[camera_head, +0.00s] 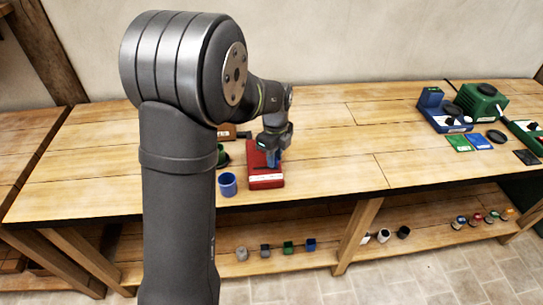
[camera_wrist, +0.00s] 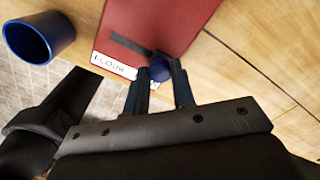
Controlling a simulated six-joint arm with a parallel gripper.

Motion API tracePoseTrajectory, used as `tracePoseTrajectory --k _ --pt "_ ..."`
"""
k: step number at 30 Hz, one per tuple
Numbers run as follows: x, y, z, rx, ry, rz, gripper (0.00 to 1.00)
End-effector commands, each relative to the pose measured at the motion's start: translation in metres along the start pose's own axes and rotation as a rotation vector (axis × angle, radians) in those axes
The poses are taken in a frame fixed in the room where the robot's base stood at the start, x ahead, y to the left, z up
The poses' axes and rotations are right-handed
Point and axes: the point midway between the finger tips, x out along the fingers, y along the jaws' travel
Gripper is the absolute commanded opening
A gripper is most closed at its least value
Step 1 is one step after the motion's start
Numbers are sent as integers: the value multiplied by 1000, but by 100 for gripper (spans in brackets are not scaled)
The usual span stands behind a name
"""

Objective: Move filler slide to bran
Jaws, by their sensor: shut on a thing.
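The filler is a red block (camera_head: 265,182) on the bench, and it fills the top of the wrist view (camera_wrist: 185,18). A white label (camera_wrist: 114,65) reading FLOUR sits at its near edge, beside a dark slot (camera_wrist: 131,45). The slide's round blue knob (camera_wrist: 160,68) is at the FLOUR end of the slot. My gripper (camera_wrist: 158,88) is shut on this knob, one dark finger on each side. In the head view my gripper (camera_head: 272,156) is down over the red block. No bran label can be read; the block's far part is out of the wrist view.
A blue cup (camera_head: 228,184) stands just left of the filler, also in the wrist view (camera_wrist: 40,37). A green item (camera_head: 222,156) is partly hidden behind my arm. Blue and green machines (camera_head: 482,102) stand at the far right. The bench between is clear.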

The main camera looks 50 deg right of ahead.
Motion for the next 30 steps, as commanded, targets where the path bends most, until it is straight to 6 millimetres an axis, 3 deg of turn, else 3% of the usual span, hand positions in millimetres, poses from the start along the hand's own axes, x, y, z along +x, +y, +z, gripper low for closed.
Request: tracePoseTrajectory --k 1,4,12,17,30 --pt "-1 -4 -4 1 4 -11 27" --pt "-1 -4 -3 2 3 -11 45" --pt "-1 -3 -2 1 3 -7 45" --pt "-13 -3 -2 1 1 -9 45" --pt "-115 -3 -2 1 1 -13 45"
